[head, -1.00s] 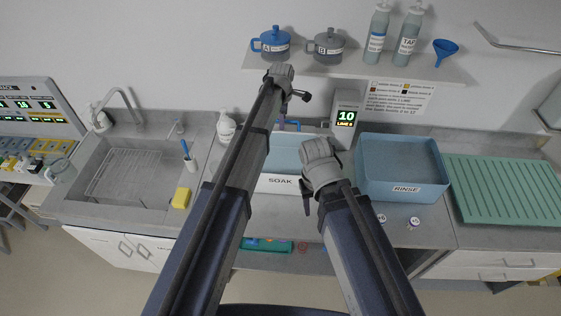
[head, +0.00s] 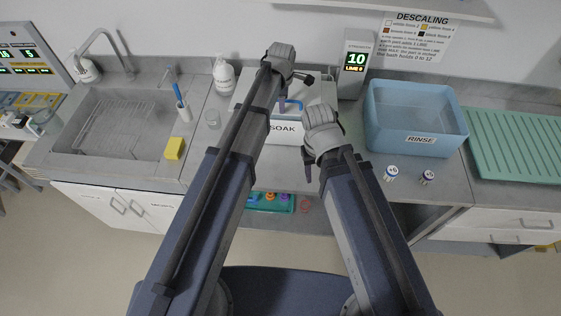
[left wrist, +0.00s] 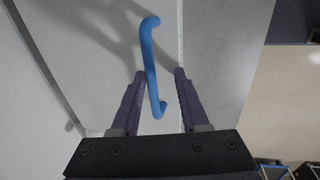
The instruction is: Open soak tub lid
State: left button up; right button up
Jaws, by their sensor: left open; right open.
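The white soak tub (head: 286,132) stands on the counter, its SOAK label facing me in the head view. A pale grey lid (head: 318,93) covers what I can see of its top; my arms hide part of it. A blue bar handle (left wrist: 150,65) stands up from the lid in the left wrist view. My left gripper (left wrist: 160,78) is open, its two fingers on either side of the handle; contact is not clear. My right gripper (head: 309,172) is open and empty, hanging in front of the tub's right front side.
The blue rinse tub (head: 414,118) stands to the right, with two small containers (head: 391,173) in front. A display reading 10 (head: 355,66) stands behind, between the tubs. A soap bottle (head: 224,76), glass beaker (head: 212,119) and yellow sponge (head: 174,148) are left, near the sink (head: 118,128).

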pick_arm(q)
notch_tip(320, 180, up, 8)
jog(key=s+p, duration=0.2)
jog(key=p, duration=0.7)
jog(key=s+f+m+b, duration=0.6)
jog(key=s+m, duration=0.1)
jog(key=s, duration=0.1)
jog(key=s+d+f+m+g+b, duration=0.1)
jog(key=s+f+m+b, duration=0.5)
jog(key=s, duration=0.3)
jog(key=shift+f+m+g+y, duration=0.15)
jog(key=shift+m+g+y, duration=0.2)
jog(key=shift+m, duration=0.35)
